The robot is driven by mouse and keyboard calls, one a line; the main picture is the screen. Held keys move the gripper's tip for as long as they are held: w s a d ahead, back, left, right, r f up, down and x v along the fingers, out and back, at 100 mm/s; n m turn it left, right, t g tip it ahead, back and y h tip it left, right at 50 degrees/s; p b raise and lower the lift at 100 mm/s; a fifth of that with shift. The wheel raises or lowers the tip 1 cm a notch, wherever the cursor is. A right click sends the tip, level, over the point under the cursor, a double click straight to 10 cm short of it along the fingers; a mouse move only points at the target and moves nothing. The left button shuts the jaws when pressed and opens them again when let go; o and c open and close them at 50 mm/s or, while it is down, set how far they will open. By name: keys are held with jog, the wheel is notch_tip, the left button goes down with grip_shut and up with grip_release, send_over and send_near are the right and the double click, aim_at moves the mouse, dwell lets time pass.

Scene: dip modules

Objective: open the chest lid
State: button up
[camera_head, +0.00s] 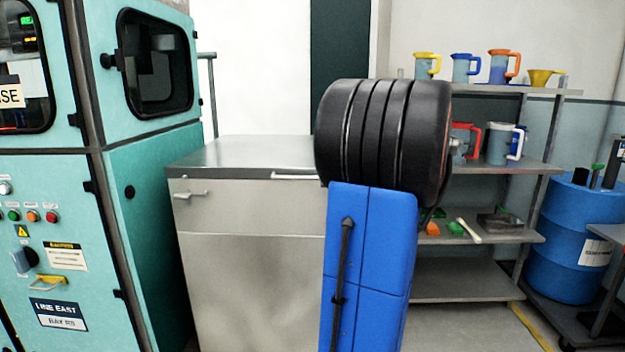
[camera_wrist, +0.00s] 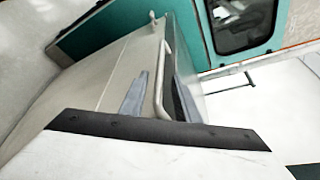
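The chest (camera_head: 250,265) is a pale grey cabinet with a darker grey lid (camera_head: 235,150), which lies flat and closed on top. A light bar handle (camera_head: 293,176) runs along the lid's front edge, its right end meeting my arm's outline. In the wrist view, which is turned sideways, the handle (camera_wrist: 161,80) runs up the middle. My gripper (camera_wrist: 158,88) shows there as two fingers, one grey on the left and one dark on the right, apart with the handle between them. I cannot tell whether either touches it. The head view hides my gripper behind my arm.
A teal machine (camera_head: 150,220) stands close on the left. Shelves (camera_head: 480,280) with jugs and tools and a blue drum (camera_head: 570,240) stand right. My arm blocks the chest's right side.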

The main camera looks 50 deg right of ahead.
aim_at(312, 178)
jog(key=shift+x, duration=3.1)
grip_shut()
